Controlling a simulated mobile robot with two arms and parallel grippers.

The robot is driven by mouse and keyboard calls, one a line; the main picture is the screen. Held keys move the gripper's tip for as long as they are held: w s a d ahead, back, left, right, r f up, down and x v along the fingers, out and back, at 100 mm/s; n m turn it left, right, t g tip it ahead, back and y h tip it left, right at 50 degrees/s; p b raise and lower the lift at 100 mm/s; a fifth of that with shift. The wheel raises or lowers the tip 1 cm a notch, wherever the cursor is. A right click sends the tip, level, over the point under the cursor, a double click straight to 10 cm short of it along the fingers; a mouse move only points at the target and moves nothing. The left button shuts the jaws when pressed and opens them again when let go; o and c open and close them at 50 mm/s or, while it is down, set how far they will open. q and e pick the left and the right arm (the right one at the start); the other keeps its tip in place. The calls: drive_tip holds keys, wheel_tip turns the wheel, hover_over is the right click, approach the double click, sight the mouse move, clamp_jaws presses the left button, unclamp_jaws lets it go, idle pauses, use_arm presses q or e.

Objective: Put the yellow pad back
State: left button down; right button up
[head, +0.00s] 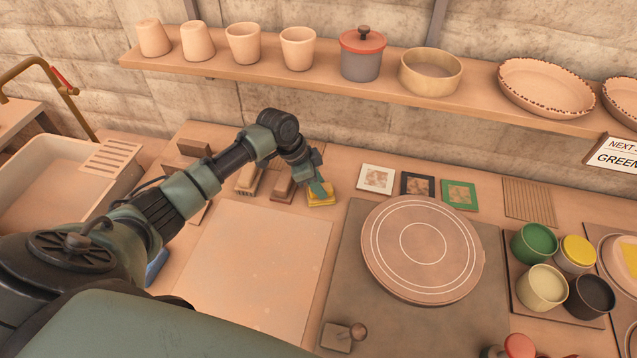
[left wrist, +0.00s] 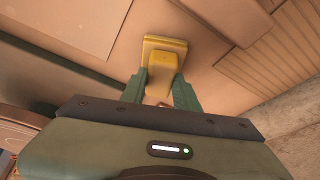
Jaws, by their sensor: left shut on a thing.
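The yellow pad (head: 320,192) is at the back of the worktop, just right of a row of brown blocks. In the left wrist view the yellow pad (left wrist: 167,44) has a wide flat base with a narrower raised block on it. My left gripper (head: 314,187) is shut on that raised block, with one green finger at each side. Its fingers also show in the left wrist view (left wrist: 164,84). I cannot tell whether the pad's base touches the surface or hangs just above it. My right gripper is not in view.
Brown handled blocks (head: 283,187) stand close left of the pad. White (head: 376,179), black (head: 417,185) and green (head: 459,194) framed squares lie to its right. A round wheel (head: 423,248) and a tray of pots (head: 560,305) are further right. A pale board (head: 255,262) in front is clear.

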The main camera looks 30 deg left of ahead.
use_arm(q)
drive_tip(key=c, duration=1.3)
unclamp_jaws()
drive_tip(key=shift+o, duration=1.2)
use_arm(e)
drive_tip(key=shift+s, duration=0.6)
use_arm(q)
drive_tip(key=b+v, duration=0.2)
drive_tip(key=v, duration=1)
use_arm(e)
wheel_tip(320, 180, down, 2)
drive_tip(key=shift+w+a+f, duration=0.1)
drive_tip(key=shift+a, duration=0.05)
